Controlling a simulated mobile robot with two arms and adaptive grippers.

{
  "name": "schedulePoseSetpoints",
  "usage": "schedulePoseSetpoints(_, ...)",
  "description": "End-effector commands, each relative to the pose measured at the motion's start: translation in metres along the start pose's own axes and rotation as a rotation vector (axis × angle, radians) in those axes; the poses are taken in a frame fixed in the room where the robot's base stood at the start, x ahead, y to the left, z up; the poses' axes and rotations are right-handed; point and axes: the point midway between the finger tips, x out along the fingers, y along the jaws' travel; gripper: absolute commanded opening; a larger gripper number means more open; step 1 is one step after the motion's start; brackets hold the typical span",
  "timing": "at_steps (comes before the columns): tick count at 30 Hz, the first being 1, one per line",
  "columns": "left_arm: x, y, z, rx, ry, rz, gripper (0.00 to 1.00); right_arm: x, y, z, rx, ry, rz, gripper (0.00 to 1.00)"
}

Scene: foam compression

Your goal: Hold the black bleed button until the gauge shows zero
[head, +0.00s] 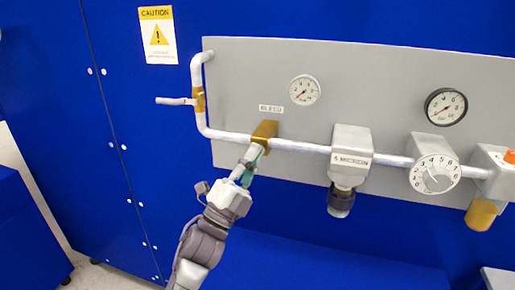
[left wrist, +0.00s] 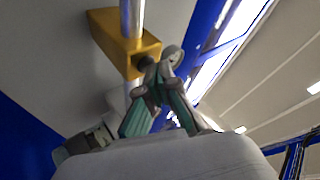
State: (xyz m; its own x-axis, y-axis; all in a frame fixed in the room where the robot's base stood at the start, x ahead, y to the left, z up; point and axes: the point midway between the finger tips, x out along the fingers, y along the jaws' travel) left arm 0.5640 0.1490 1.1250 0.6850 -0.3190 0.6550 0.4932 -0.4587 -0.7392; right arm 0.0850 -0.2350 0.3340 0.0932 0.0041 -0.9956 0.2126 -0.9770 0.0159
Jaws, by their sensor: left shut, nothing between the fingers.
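The black bleed button (left wrist: 145,63) shows as a small dark round spot on the brass block in the left wrist view. The brass block (head: 264,132) sits on the pipe under the "BLEED" label (head: 271,109); it also fills the upper part of the left wrist view (left wrist: 120,38). My left gripper (head: 251,158) is shut and empty, its fingertips at the lower front of the block. In the left wrist view its fingertips (left wrist: 158,66) are at the button and partly cover it; I cannot tell whether it is pressed in. The white gauge (head: 305,90) is above right of the label; its reading is too small to tell.
A grey panel (head: 400,75) carries a black-rimmed gauge (head: 446,107), a filter (head: 350,150), a numbered dial (head: 435,174) and a unit with an orange part (head: 510,157). A lever (head: 174,101) sticks out left of the pipe. A caution sign (head: 157,35) hangs on the blue wall.

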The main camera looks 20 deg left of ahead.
Motion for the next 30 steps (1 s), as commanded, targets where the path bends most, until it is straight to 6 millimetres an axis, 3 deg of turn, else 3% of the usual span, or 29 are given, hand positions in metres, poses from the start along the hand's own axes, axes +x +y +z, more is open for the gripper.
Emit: schedulePoseSetpoints(30,-0.016,-0.011,-0.011,0.0,0.0,0.001,0.0,-0.004,0.001,0.0,0.0,0.0,0.001,0.0)
